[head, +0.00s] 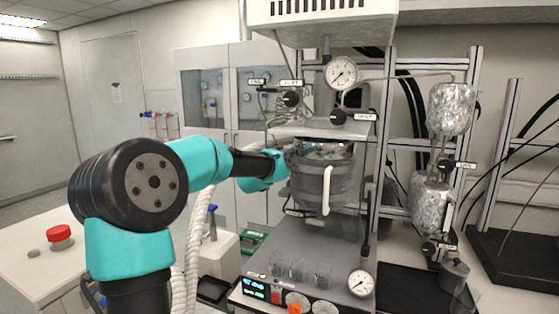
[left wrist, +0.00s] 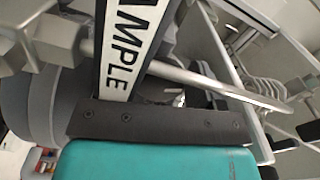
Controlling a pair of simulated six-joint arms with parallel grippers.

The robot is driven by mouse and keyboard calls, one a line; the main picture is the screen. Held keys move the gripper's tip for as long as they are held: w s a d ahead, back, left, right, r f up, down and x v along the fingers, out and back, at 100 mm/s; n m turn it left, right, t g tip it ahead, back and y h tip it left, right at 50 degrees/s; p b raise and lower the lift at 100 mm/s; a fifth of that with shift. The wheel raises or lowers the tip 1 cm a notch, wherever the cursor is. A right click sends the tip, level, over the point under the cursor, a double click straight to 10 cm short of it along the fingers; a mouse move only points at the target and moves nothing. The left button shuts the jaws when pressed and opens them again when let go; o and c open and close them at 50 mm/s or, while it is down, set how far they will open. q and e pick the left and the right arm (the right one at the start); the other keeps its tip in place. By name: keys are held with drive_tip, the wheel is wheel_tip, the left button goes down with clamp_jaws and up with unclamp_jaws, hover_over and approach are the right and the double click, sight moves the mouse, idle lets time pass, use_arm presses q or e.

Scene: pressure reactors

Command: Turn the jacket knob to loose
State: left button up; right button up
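The reactor vessel (head: 323,172) is a dark grey jacketed pot with a white handle, hanging under a metal head plate. Black knobs with small white labels show at the upper left of the reactor (head: 291,99), on its head (head: 338,117) and at the right-hand column (head: 443,164). The label text is too small in the head view to tell which is the jacket knob. My left gripper (head: 280,163) is at the vessel's left side, its fingertips hidden. In the left wrist view, a white label reading "AMPLE" stands close to the gripper's dark mount. My right gripper is out of view.
Pressure gauges stand at the top (head: 341,73) and lower right (head: 361,283) of the reactor. Small glass beakers (head: 297,270) stand on the base unit. Foil-wrapped vessels (head: 451,108) hang at right. A red button (head: 59,233) is on the left bench.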

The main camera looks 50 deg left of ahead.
use_arm(q)
drive_tip(key=shift+o, duration=0.9)
drive_tip(key=shift+s, duration=0.1)
drive_tip(key=v, duration=1.7)
drive_tip(key=shift+s, duration=0.1)
drive_tip(key=w+d+n+g+y, duration=0.1)
drive_tip(key=w+d+g+y, duration=0.2)
drive_tip(key=w+d+y, duration=0.1)
drive_tip(key=shift+d+f+g+y, duration=0.3)
drive_tip(key=shift+d+y, duration=0.4)
drive_tip(key=shift+y, duration=0.2)
